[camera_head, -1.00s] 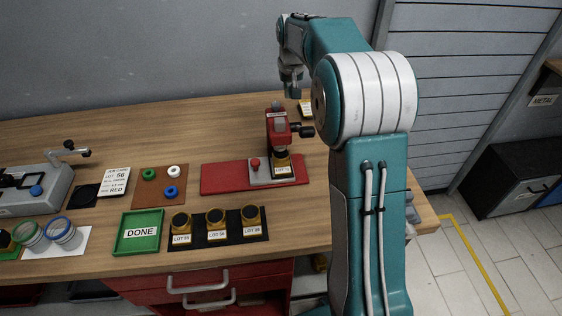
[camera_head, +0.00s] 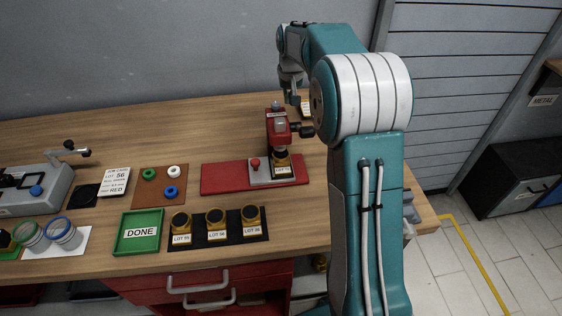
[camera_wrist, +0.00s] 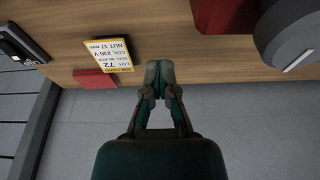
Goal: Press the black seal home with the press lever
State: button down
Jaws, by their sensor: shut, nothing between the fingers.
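The red press (camera_head: 277,132) stands on a red base plate (camera_head: 222,177) on the bench. Its lever (camera_head: 302,131) has a black end and sticks out to the right. A brass-coloured part (camera_head: 282,160) with a white label sits under the press head. I cannot make out the black seal; it may be hidden beneath the head. My gripper (camera_head: 293,100) is above and behind the lever, apart from it. In the wrist view my gripper (camera_wrist: 160,68) is shut and empty, with the red press body (camera_wrist: 225,14) and a dark round end (camera_wrist: 285,30) at the upper right.
A yellow-edged job card (camera_wrist: 105,54) reads LOT 72, seal black. Three brass cups stand on a black mat (camera_head: 198,241), beside a green DONE tray (camera_head: 120,247). A brown mat (camera_head: 148,199) holds green, white and blue rings. A grey device (camera_head: 30,192) is at the left.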

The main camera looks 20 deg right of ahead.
jog(key=shift+f, duration=0.15)
jog(key=shift+f, duration=0.9)
jog(key=shift+f, duration=0.1)
jog(key=shift+s+f, duration=0.25)
jog(key=shift+f, duration=0.7)
jog(key=shift+f, duration=0.15)
